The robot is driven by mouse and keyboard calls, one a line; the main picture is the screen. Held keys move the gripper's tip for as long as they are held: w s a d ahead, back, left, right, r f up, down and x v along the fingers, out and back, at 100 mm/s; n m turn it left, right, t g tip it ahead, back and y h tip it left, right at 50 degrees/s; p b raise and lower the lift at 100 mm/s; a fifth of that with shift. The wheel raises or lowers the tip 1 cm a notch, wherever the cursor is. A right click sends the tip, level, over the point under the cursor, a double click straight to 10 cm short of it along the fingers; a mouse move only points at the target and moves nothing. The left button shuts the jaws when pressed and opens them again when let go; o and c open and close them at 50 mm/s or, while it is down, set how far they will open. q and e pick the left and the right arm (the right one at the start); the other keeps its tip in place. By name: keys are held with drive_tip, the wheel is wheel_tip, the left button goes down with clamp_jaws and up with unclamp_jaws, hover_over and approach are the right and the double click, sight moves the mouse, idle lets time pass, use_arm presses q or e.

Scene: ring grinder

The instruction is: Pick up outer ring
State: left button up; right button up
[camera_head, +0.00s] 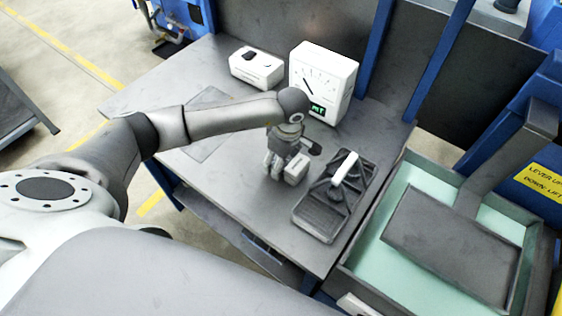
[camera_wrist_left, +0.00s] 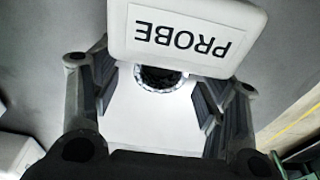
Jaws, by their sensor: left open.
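My left gripper (camera_head: 285,168) hangs over the grey table, left of the black tray, with its fingers pointing down. In the left wrist view its fingers (camera_wrist_left: 158,112) stand wide apart, on either side of a white surface. A dark round part with a toothed rim (camera_wrist_left: 160,78) shows between them, partly hidden by a white block labelled PROBE (camera_wrist_left: 185,38). I cannot tell whether this round part is the outer ring. No outer ring can be made out clearly in the head view. My right gripper is not in view.
A white gauge with a dial and green display (camera_head: 322,80) stands behind the gripper. A small white box (camera_head: 256,68) is left of it. The black tray (camera_head: 318,212) holds a white-handled item (camera_head: 345,168). A green-lined bin (camera_head: 385,272) stands right. The table's left part is clear.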

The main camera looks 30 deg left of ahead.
use_arm(q)
drive_tip(key=shift+c, duration=0.4)
drive_tip(key=c, duration=1.2)
drive_tip(key=shift+o, duration=0.2)
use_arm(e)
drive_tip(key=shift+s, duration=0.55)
use_arm(q)
drive_tip(key=shift+r, duration=0.1)
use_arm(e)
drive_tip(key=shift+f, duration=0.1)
